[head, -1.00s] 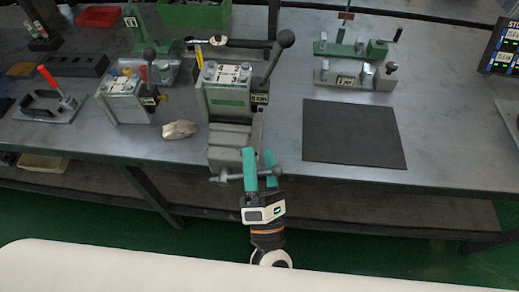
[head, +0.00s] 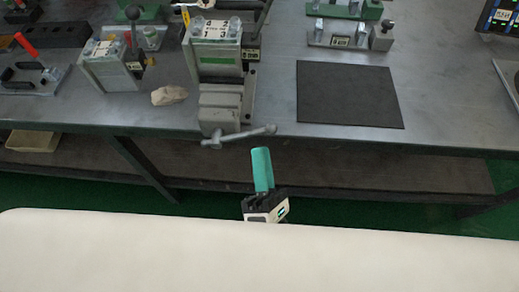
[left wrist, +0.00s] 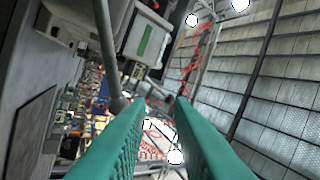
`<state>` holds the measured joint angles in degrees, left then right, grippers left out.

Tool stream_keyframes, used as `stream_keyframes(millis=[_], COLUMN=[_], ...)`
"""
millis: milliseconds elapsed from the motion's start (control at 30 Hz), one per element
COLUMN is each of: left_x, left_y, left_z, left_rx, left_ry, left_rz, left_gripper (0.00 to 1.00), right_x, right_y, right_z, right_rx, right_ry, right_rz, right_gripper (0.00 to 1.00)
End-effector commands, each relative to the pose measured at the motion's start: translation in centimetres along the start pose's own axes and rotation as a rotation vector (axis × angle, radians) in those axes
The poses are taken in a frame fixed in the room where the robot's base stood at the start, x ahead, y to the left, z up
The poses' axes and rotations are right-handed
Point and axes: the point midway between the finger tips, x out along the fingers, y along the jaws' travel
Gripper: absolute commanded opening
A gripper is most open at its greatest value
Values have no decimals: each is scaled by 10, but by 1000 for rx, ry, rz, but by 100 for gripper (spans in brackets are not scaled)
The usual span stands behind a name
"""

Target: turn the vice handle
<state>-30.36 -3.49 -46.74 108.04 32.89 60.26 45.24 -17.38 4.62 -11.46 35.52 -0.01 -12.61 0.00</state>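The grey vice (head: 222,108) stands at the front edge of the workbench, left of centre in the head view. Its handle (head: 240,136) is a thin grey bar with knobbed ends, tilted slightly up to the right. My left gripper (head: 262,152) has green fingers and is just below and in front of the handle's right part, apart from it in the picture. In the left wrist view the fingers (left wrist: 160,106) are spread with nothing gripped between them. A grey rod with a rounded end (left wrist: 108,50), apparently the handle, shows beyond the left finger. My right gripper is not in view.
A numbered valve block (head: 215,50) stands behind the vice. A beige lump (head: 169,95) lies to its left, beside a smaller block with a lever (head: 112,70). A dark mat (head: 348,95) lies empty to the right. A clamp with a red handle (head: 28,45) is at far left.

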Motion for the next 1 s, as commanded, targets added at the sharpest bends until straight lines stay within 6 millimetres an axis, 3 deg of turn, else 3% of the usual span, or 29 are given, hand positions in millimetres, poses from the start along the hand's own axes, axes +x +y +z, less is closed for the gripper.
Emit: stream_keyframes(millis=[433,1000], left_x=[-31,-34], left_y=[5,4], left_z=[0,-1], left_rx=[2,2], left_ry=[1,0], left_rz=[5,5], left_gripper=[20,20], right_x=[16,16], right_y=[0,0], right_z=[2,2], right_rx=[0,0], right_ry=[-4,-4], right_rz=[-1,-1], right_gripper=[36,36])
